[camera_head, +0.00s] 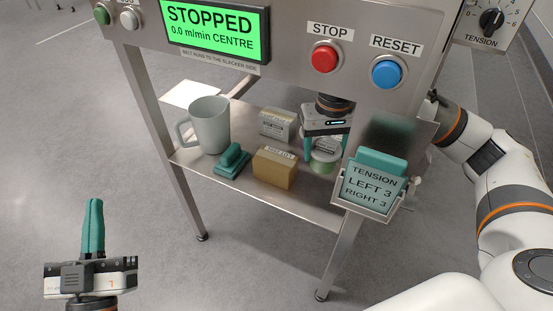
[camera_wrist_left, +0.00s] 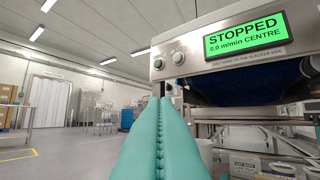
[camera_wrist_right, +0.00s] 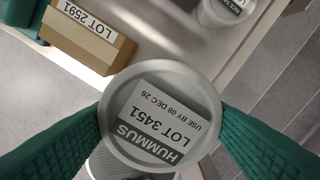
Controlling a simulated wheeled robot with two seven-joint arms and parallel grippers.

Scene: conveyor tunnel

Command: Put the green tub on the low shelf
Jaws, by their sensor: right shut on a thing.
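I cannot tell whether the tub's base touches the shelf. My left gripper (camera_head: 93,205) is empty, its fingers together, off to the left over the floor; it also shows in the left wrist view (camera_wrist_left: 160,105).
The shelf also holds a grey mug (camera_head: 209,125), a teal stamp-like object (camera_head: 232,160), a tan box (camera_head: 274,167) and another labelled box (camera_head: 278,125). Another lidded tub (camera_wrist_right: 222,12) stands near the held one. A tension card (camera_head: 368,186) hangs at the shelf's right front.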

